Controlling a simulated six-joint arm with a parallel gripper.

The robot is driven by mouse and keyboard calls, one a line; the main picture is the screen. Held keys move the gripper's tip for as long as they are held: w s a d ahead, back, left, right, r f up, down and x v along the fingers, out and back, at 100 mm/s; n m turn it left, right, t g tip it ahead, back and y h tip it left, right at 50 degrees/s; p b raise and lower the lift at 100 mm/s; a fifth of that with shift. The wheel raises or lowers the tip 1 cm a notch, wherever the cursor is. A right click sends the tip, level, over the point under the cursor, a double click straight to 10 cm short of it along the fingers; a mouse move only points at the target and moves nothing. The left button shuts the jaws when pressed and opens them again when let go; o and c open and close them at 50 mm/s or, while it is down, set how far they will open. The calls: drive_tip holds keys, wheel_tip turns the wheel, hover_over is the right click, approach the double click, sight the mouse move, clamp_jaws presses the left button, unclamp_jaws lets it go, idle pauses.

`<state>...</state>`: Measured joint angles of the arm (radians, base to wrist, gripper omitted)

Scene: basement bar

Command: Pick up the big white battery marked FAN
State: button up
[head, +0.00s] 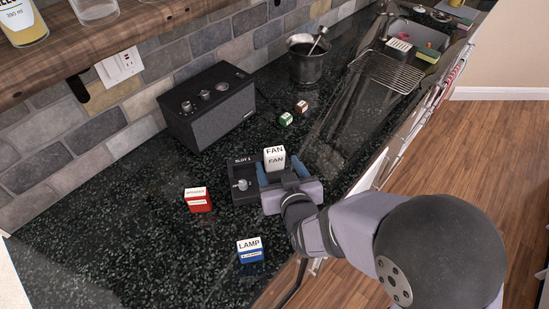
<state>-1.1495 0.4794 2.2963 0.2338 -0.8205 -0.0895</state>
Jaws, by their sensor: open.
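The big white battery marked FAN (275,155) stands upright on the dark counter, just right of a black box labelled SLOT 1 (243,176). My gripper (281,174) is open, coming from the lower right. Its blue-grey fingers are at the battery's lower part, and the battery's top rises above them. The battery's base is hidden by my gripper, and I cannot tell whether the fingers touch it.
A red-and-white battery (198,200) and a blue-and-white LAMP battery (250,250) stand nearby. A small green block (286,119) and a brown-red one (301,107) lie behind. A black speaker (207,107), metal bucket (307,66) and wire rack (389,72) stand farther back.

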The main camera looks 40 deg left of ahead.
sight(276, 159)
drive_tip(key=shift+w+a, duration=0.1)
drive_tip(key=shift+a, duration=0.05)
drive_tip(key=shift+p+x, duration=1.25)
drive_tip(key=shift+x, duration=1.3)
drive_tip(key=c, duration=1.4)
drive_tip(key=shift+o, duration=0.2)
drive_tip(key=shift+r, duration=0.2)
drive_tip(key=shift+r+b, duration=1.05)
drive_tip(key=shift+r, duration=3.85)
